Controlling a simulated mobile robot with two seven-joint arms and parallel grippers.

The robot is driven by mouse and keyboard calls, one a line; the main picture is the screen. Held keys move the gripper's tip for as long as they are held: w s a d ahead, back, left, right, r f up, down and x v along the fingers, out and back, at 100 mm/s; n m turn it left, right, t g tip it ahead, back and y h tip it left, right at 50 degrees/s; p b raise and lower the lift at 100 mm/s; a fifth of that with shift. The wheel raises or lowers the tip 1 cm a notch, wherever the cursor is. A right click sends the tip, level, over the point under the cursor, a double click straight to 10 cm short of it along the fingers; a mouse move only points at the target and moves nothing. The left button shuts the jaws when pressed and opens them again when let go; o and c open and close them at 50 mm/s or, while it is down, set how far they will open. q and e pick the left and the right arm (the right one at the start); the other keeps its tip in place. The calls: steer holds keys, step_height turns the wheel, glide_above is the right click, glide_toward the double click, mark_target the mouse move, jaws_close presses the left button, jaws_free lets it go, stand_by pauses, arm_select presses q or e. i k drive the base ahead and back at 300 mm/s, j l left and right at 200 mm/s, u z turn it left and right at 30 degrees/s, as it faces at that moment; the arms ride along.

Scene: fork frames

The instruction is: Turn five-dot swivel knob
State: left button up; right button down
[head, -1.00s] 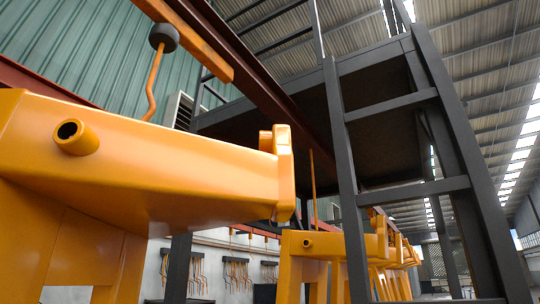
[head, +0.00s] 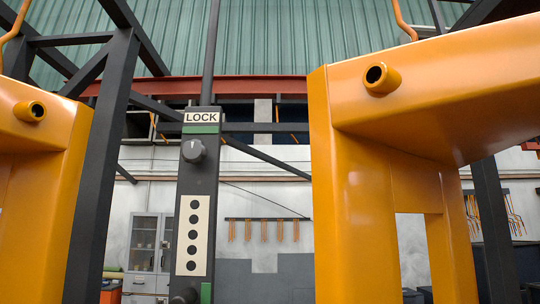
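A dark upright post (head: 206,165) stands left of centre in the head view. A white LOCK label (head: 201,117) is near its top, with a green strip below it. A round grey swivel knob (head: 193,150) with a pale pointer mark sits under that label. Below this knob is a cream plate with a column of black dots, the five-dot plate (head: 192,235). Under the plate, a second dark knob (head: 184,297) is cut off by the bottom edge of the picture. Neither of my grippers shows.
A large orange fork frame (head: 350,210) stands right of the post. Another orange frame (head: 50,200) and a dark steel support (head: 105,160) stand to its left. A grey cabinet (head: 147,255) and hanging hooks (head: 265,230) are at the far wall.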

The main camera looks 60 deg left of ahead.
mark_target(194, 152)
steer(key=u, duration=2.25)
